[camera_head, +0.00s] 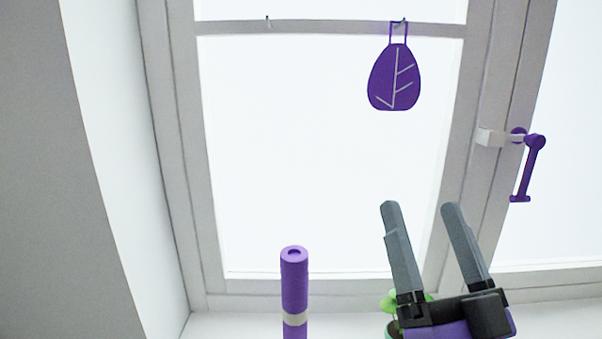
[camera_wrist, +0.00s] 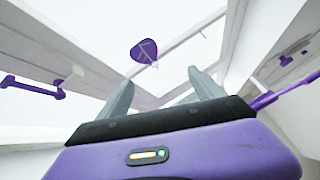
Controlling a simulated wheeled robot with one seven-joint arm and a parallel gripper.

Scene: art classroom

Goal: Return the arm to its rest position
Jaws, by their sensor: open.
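My gripper (camera_head: 418,206) is in the lower right of the head view, its two grey fingers pointing up and spread apart with nothing between them. In the wrist view my gripper (camera_wrist: 161,83) also shows open and empty, above its purple body. A purple leaf-shaped ornament (camera_head: 381,80) with pale veins hangs from a hook on the window's crossbar, above the fingertips and apart from them. It also shows in the wrist view (camera_wrist: 143,51), beyond the fingers.
A purple window handle (camera_head: 531,165) sticks out from the frame at the right. A purple cylinder with a pale band (camera_head: 294,280) stands at bottom centre. A green plant (camera_head: 389,303) is partly hidden behind my gripper. An empty hook (camera_head: 268,20) is on the crossbar.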

